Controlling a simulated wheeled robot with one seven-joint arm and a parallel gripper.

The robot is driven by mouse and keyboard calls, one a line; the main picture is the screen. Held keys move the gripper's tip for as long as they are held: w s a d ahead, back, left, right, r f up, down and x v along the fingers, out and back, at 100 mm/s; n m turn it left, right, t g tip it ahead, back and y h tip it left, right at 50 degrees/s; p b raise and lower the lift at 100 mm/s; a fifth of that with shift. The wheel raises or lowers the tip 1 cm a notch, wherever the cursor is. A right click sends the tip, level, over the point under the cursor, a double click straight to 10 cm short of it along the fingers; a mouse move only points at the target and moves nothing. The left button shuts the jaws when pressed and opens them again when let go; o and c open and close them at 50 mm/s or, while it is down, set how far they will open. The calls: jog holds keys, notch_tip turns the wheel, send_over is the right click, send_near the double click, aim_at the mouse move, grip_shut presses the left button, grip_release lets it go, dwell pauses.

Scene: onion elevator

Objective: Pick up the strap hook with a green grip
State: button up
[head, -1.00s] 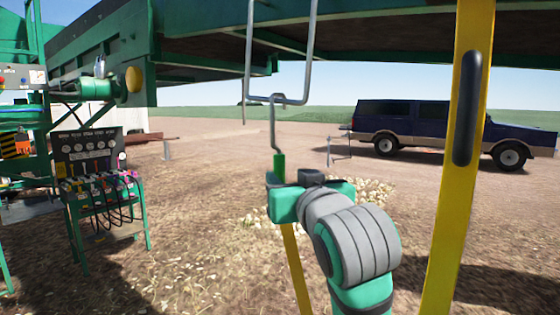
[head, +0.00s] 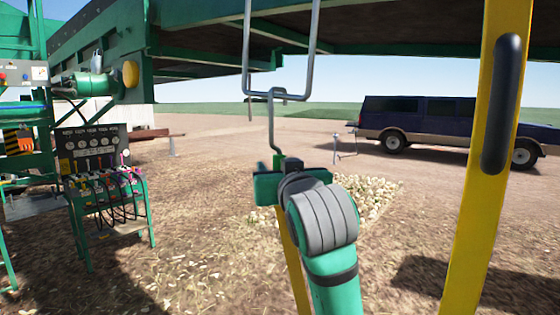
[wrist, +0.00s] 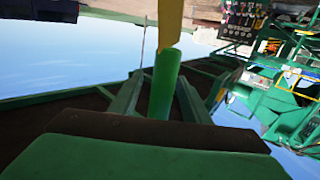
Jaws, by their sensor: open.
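The strap hook hangs by its bent metal rod (head: 271,125) from a U-shaped metal bar. Only the top of its green grip (head: 279,160) shows in the head view, and my gripper (head: 280,180) hides the rest. A yellow strap (head: 293,260) runs down below it. In the wrist view, which is upside down, the green grip (wrist: 164,85) stands upright between the two spread fingers of my gripper (wrist: 160,98). The yellow strap (wrist: 170,22) is above it there. My gripper is open around the grip; I cannot tell whether a finger touches it.
A yellow post (head: 482,170) with a black pad stands close on the right. The U-shaped bar (head: 280,95) hangs from the green trailer frame (head: 200,50) overhead. A gauge panel (head: 95,150) on a green stand is at left. A blue vehicle (head: 425,125) is farther back.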

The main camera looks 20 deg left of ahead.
jog(key=shift+w+a, duration=0.35)
jog(key=shift+w, duration=0.05)
jog(key=shift+s, duration=0.15)
jog(key=c, duration=0.7)
jog(key=shift+d, duration=0.1)
grip_shut()
jog(key=shift+r, duration=0.1)
